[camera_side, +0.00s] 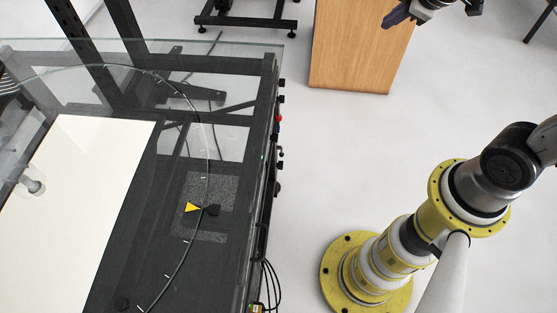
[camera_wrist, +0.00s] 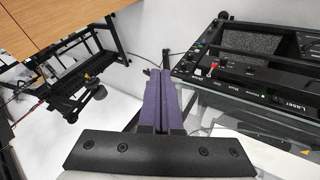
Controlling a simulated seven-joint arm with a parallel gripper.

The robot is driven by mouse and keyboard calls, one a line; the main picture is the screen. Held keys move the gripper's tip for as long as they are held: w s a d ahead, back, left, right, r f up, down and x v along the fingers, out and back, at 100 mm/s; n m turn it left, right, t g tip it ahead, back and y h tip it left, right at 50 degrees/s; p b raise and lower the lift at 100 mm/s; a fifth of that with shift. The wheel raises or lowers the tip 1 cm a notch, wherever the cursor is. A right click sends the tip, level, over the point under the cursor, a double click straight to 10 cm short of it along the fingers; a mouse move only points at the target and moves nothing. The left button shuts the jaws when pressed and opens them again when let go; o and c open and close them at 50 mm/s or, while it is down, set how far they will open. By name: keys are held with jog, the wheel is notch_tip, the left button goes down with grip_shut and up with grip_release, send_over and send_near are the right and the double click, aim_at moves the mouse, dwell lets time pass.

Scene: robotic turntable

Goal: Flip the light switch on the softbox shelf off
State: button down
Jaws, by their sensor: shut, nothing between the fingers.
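My gripper (camera_side: 388,22) is at the top of the side view, above the wooden block and well apart from the turntable frame. In the wrist view its two purple fingers (camera_wrist: 160,74) lie together, shut and empty. A black control panel (camera_wrist: 255,88) runs along the frame's edge at the right of the wrist view. It has several small switches, a red button (camera_wrist: 214,66), a green light and a "Laser" label. In the side view the controls jut from the frame's right edge, with the red button (camera_side: 279,118) among them. I cannot tell which control is the softbox shelf's light switch.
The turntable's glass plate (camera_side: 180,48) overhangs the black frame, beside a white panel (camera_side: 90,180). Cables (camera_side: 268,280) hang at the frame's lower right. A wooden block (camera_side: 350,55) stands at the back. Bare floor (camera_side: 330,150) lies between the frame and my base.

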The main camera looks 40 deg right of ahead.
jog(key=w+a+f+n+y, duration=0.45)
jog(key=w+f+n, duration=0.65)
jog(key=f, duration=0.4)
jog(key=s+a+f+n+g+y, duration=0.2)
jog(key=s+a+f+n+g, duration=0.1)
jog(key=f, duration=0.6)
jog(key=s+a+f+n+g+y, duration=0.3)
jog(key=s+a+f+n, duration=0.1)
jog(key=a+f, duration=0.3)
jog(key=shift+s+a+f+n, duration=0.25)
jog(key=shift+f+n, duration=0.15)
jog(key=shift+f, duration=0.45)
jog(key=shift+y, duration=0.25)
jog(key=w+a+f, duration=0.3)
jog(key=a+f, duration=0.5)
jog(key=shift+w+a, duration=0.35)
jog(key=shift+a, duration=0.05)
